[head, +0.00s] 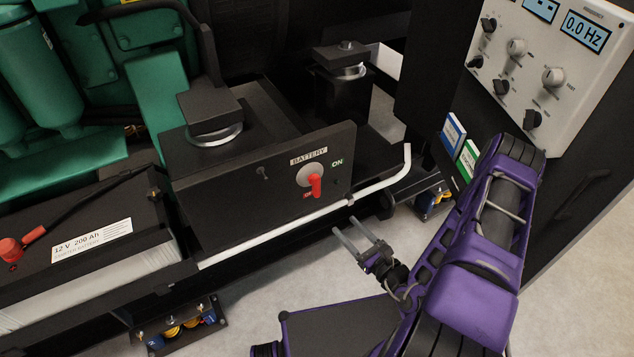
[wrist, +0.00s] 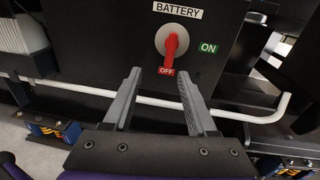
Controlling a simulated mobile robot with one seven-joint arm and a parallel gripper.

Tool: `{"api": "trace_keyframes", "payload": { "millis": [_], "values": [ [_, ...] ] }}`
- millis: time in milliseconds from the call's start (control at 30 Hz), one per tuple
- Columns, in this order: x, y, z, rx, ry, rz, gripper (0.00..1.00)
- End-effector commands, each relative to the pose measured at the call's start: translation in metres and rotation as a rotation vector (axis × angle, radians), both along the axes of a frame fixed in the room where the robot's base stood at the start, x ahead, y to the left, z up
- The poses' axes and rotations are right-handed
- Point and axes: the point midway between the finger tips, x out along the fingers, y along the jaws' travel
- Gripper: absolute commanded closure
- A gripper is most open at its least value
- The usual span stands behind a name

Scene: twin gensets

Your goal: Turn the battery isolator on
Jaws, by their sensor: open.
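The battery isolator is a red handle (head: 316,186) on a round pale disc, on a black panel (head: 255,185) under a BATTERY label (head: 309,157). The handle also shows in the wrist view (wrist: 170,52), pointing down at the red OFF label (wrist: 167,71). The green ON label (wrist: 208,48) is to the right of the disc. My gripper (head: 356,236) is open and empty, below and to the right of the handle in the head view. In the wrist view its two fingers (wrist: 158,88) point toward the panel, below the handle and apart from it.
A white rail (head: 275,233) runs along the panel's lower edge and bends up at right. A battery (head: 100,255) with a red terminal stands at left. A control panel (head: 545,65) with knobs is at upper right.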

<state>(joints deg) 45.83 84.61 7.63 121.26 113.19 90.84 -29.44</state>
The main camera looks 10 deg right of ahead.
Motion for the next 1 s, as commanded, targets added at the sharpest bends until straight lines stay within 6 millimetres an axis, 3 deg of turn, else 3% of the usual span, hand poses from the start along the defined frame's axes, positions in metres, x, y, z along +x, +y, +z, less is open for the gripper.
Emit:
{"api": "trace_keyframes", "payload": {
  "millis": [267,800,1000],
  "values": [
    [0.014,-0.005,0.004,0.059,-0.02,-0.104,0.43],
    [0.121,0.031,0.003,0.056,-0.02,-0.099,0.43],
    [0.152,0.04,0.003,0.056,-0.019,-0.1,0.43]
  ]
}}
